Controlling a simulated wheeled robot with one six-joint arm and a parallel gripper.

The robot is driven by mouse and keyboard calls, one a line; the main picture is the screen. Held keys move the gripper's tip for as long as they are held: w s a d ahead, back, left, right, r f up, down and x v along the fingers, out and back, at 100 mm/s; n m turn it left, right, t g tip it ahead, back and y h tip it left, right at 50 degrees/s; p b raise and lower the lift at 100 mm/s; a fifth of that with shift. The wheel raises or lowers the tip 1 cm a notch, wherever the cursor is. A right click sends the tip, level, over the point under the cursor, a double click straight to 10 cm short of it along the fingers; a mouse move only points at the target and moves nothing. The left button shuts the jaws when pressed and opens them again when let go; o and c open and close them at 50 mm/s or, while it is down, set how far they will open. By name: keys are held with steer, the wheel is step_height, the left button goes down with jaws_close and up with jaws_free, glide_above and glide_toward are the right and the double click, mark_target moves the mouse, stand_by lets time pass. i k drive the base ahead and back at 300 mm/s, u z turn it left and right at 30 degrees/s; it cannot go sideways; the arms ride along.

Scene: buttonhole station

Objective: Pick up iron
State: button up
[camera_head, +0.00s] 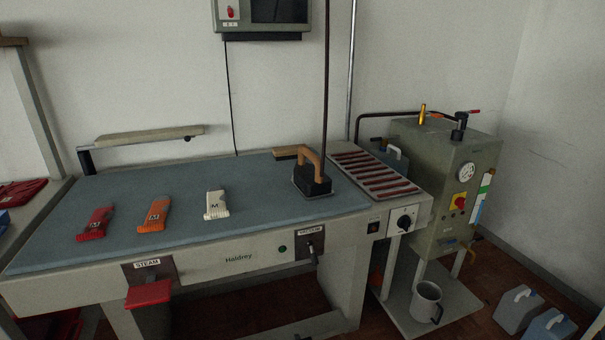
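The iron (312,182) stands at the right end of the blue-grey ironing table (265,208). It has a dark body and an orange-brown arched handle on top. A dark hose or rod rises straight up from it. It sits just left of the rack with dark red strips. My gripper is not in view.
Red (96,223), orange (155,214) and white (216,204) packets lie on the table left of the iron. A red-striped rest (374,174) lies right of it. A boiler unit (447,165) stands at the right, with a grey mug (425,300) on a low shelf. A swing arm (150,136) crosses the back left.

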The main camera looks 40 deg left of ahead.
mark_target(305, 179)
steer(key=u, duration=0.55)
steer(key=i, duration=0.8)
steer(key=u, duration=0.8)
